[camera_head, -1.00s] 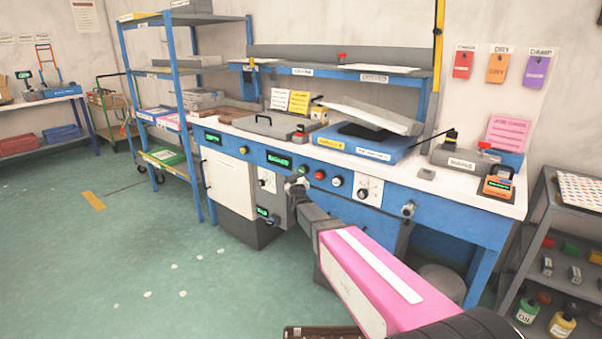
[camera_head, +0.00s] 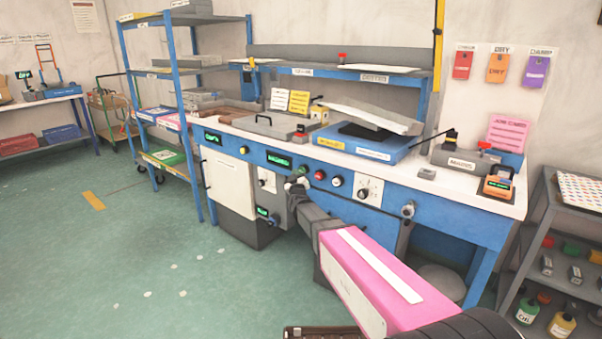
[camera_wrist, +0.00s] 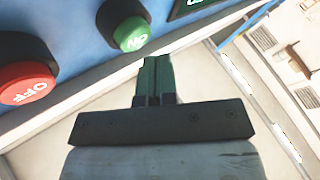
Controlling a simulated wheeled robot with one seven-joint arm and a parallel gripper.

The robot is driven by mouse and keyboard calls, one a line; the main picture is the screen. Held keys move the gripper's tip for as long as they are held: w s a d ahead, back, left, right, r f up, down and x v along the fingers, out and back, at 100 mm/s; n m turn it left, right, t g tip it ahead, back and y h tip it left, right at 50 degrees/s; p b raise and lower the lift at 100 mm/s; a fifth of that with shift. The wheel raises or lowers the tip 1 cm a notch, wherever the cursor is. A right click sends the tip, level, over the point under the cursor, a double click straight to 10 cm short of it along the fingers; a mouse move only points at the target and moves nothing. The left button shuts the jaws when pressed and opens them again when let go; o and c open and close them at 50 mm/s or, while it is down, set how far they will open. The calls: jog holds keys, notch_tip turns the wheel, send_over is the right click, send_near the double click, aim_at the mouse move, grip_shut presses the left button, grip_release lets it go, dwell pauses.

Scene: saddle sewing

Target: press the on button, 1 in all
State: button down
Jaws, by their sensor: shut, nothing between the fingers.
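The green ON button (camera_wrist: 131,35) is on the blue front panel. In the head view, the green button (camera_head: 303,171) shows just above the end of my arm. My gripper (camera_wrist: 156,62) is shut and empty, its fingertips close to the lower edge of the ON button. I cannot tell whether they touch it. In the head view, my gripper (camera_head: 296,183) is small and partly hidden by its own arm.
The red OFF button (camera_wrist: 25,82) is beside the ON button and also shows in the head view (camera_head: 320,175). A white button (camera_head: 337,181) and a dial (camera_head: 368,190) are further right. A green display (camera_head: 279,160) is to the left.

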jog(key=shift+w+d, duration=0.1)
jog(key=shift+w, duration=0.1)
jog(key=shift+w+d, duration=0.15)
dwell(0.3)
